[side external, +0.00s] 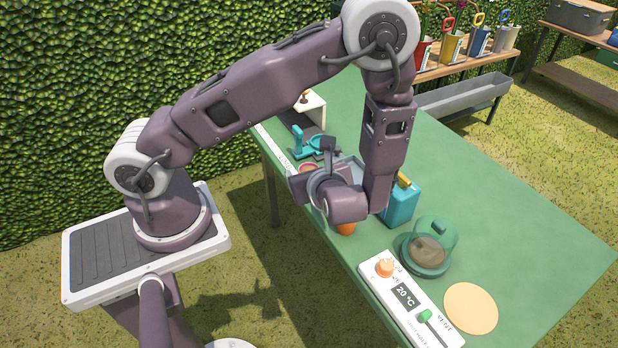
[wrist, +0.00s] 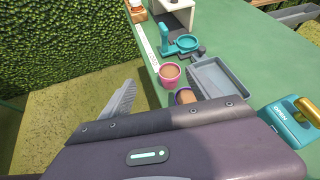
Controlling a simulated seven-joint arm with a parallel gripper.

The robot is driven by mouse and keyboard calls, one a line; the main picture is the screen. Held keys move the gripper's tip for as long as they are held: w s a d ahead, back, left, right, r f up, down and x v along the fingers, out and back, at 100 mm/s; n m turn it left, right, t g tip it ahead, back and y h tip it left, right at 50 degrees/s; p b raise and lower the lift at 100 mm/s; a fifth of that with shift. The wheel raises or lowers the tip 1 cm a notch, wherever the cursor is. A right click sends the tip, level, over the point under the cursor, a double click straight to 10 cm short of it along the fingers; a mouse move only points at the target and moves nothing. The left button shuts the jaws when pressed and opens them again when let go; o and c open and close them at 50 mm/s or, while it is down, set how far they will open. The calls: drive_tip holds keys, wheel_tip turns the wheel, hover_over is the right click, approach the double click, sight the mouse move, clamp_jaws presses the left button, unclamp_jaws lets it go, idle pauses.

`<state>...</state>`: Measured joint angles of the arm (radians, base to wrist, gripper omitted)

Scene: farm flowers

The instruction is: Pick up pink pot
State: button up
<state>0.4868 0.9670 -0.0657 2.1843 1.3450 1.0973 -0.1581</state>
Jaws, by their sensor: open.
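The pink pot (wrist: 170,75) stands upright near the table's left edge in the wrist view, with brown soil inside. In the side view only part of its pink rim (side external: 309,167) shows behind my gripper (side external: 313,168). My gripper is open and holds nothing. In the wrist view a grey ribbed finger (wrist: 118,100) sticks out to the left of the pot, apart from it in the picture. My wrist housing covers the lower part of that view, and the other finger is mostly hidden.
A purple pot (wrist: 184,96) stands just in front of the pink pot, partly hidden. A grey tray (wrist: 240,96) is to their right. A teal tool (wrist: 181,46) is behind. A teal container (wrist: 288,124), a glass-domed dish (side external: 430,245) and a control panel (side external: 405,298) stand farther off.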

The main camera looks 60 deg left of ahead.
drive_tip(key=w+a+f+m, duration=0.1)
drive_tip(key=a+f, duration=0.2)
drive_tip(key=w+a+f+m+t, duration=0.1)
drive_tip(key=w+a+f, duration=0.1)
drive_tip(key=a+f, duration=0.1)
drive_tip(key=w+a+f, duration=0.2)
drive_tip(key=a+f, duration=0.1)
drive_tip(key=shift+a+f+m, duration=0.15)
drive_tip(key=shift+f+m, duration=0.2)
drive_tip(key=shift+m, duration=0.05)
drive_tip(key=c, duration=1.4)
